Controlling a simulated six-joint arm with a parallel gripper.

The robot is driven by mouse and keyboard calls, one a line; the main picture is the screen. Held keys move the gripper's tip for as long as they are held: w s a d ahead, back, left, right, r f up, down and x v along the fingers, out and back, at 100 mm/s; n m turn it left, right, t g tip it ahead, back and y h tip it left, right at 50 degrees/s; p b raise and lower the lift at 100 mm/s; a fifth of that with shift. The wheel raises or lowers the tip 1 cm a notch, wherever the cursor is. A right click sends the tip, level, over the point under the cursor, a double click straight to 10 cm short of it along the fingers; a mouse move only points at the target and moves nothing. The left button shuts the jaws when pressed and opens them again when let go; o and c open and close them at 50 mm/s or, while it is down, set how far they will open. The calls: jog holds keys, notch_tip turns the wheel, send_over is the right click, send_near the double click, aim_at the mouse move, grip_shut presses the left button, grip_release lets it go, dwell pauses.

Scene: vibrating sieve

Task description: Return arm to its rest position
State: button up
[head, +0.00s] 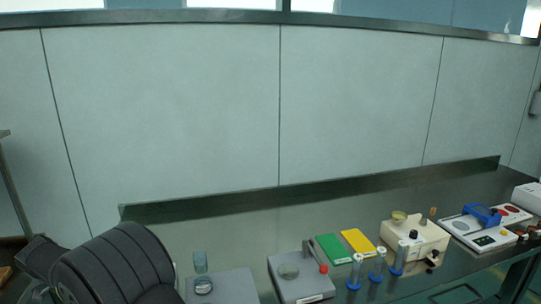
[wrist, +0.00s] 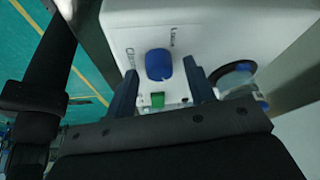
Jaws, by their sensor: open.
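My gripper (wrist: 160,68) shows in the wrist view with its two dark blue fingers apart. Between the fingers is a blue knob (wrist: 158,65) on a white housing (wrist: 125,22) with printed labels. I cannot tell whether the fingers touch the knob. A small green part (wrist: 157,100) shows below the knob, between the fingers. My gripper does not show in the head view.
In the head view a metal bench (head: 226,235) holds a green tray (head: 333,248), a yellow tray (head: 357,241), several blue-based tubes and a beige device (head: 414,240). A dark ring (wrist: 238,75) shows right of my fingers in the wrist view.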

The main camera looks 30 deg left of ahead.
jog(key=shift+r, duration=0.1)
jog(key=v, duration=1.7)
jog(key=x, duration=1.7)
jog(key=shift+w+d+f, duration=0.1)
jog(key=shift+f, duration=0.2)
jog(key=shift+r+n, duration=0.2)
jog(key=shift+n, duration=0.3)
jog(key=shift+n+y, duration=0.4)
jog(key=shift+n, duration=0.2)
jog(key=n+y, duration=0.1)
jog(key=n, duration=0.2)
jog(key=n+y, duration=0.1)
jog(key=n, duration=0.2)
jog(key=shift+d+y, duration=0.15)
jog(key=shift+y, duration=0.15)
jog(key=n+y, duration=0.1)
jog(key=n, duration=0.4)
jog(key=shift+d+y, duration=0.1)
jog(key=shift+y, duration=0.3)
jog(key=shift+n+g+y, duration=0.5)
jog(key=shift+n+g, duration=0.2)
jog(key=shift+n, duration=1.3)
